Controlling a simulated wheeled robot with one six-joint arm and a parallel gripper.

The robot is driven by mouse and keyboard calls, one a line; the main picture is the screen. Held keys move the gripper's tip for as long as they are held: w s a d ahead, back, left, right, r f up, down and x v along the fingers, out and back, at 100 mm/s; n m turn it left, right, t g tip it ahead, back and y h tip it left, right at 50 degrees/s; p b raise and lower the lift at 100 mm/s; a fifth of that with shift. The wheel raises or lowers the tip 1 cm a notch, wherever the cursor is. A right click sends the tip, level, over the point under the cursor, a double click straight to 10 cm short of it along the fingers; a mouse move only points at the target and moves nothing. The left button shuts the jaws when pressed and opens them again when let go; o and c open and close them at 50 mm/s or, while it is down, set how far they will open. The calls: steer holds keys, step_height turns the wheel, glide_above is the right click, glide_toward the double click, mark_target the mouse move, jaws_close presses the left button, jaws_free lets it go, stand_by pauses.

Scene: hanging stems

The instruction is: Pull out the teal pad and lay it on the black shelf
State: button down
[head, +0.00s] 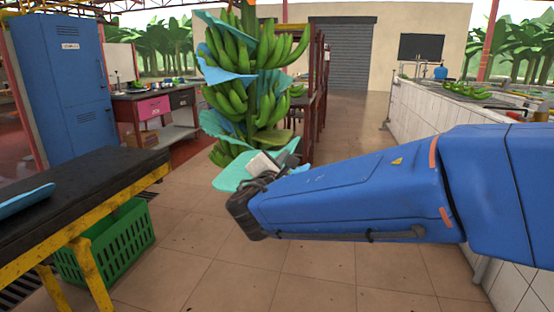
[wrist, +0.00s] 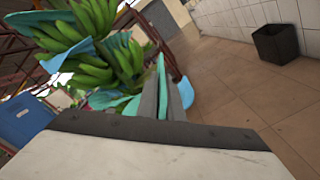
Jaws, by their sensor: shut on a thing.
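The teal pad (head: 238,173) juts out flat at the lower left of the hanging banana bunch (head: 240,95). My gripper (head: 277,165) is at the bunch's lowest tier, shut on the pad's right part. In the wrist view a teal strip of the pad (wrist: 161,80) shows between the grey fingers (wrist: 164,95). I cannot tell whether the pad's far part is still between the bananas. The black shelf (head: 95,180), on yellow legs, is at the left, apart from the gripper. A blue pad (head: 24,201) lies on its left end.
Other blue pads (head: 218,72) remain between the bunch's upper tiers. A green crate (head: 112,243) stands beneath the shelf. A blue locker (head: 62,85) and a workbench (head: 158,110) stand behind. A white tiled counter (head: 420,115) runs along the right. The floor between shelf and bunch is clear.

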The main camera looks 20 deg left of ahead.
steer(key=w+d, duration=0.1)
steer(key=d, duration=1.2)
steer(key=shift+w, duration=0.25)
steer(key=shift+d, duration=0.1)
steer(key=w+d+f+m+h, duration=0.4)
steer(key=w+d+f+h, duration=0.2)
steer(key=w+d+f, duration=1.35)
steer(key=w+d+f+h, duration=0.1)
steer(key=d+f, duration=1.9)
steer(key=f, duration=0.3)
steer(key=shift+w+f+m+g, duration=0.2)
steer(key=shift+w+m+g, duration=0.1)
steer(key=shift+w+m, duration=0.1)
steer(key=shift+a, duration=0.1)
